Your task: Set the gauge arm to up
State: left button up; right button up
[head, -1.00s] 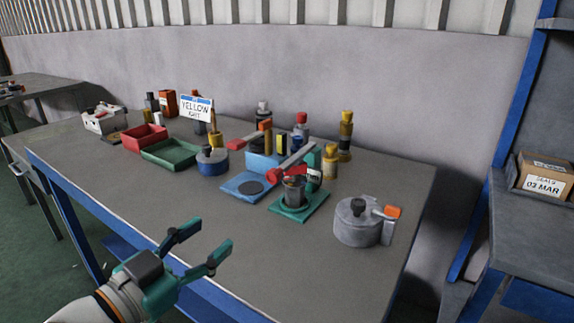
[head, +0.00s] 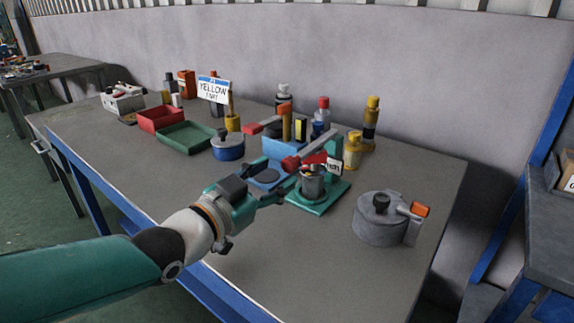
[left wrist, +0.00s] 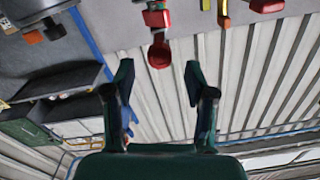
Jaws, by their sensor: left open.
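A teal stand (head: 322,207) near the table's middle holds a grey metal cup (head: 312,186). A grey bar arm (head: 319,144) with a red end (head: 290,163) slants over it; I take this for the gauge arm, though parts overlap. A similar blue stand (head: 270,178) with a dark disc is just left of it, with another red-ended arm (head: 253,129) behind. My left gripper (head: 282,188) is open, close in front of the red end. In the left wrist view a red end (left wrist: 159,52) lies just beyond the gap between the open fingertips (left wrist: 158,74). My right gripper is not in view.
A blue pot (head: 228,152), green tray (head: 184,140) and red tray (head: 160,122) are at left. Several bottles stand behind. The table's front (head: 270,270) is clear.

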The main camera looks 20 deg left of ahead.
aim_at(286, 167)
pick_arm(q)
jog(key=shift+x, duration=2.75)
grip_shut()
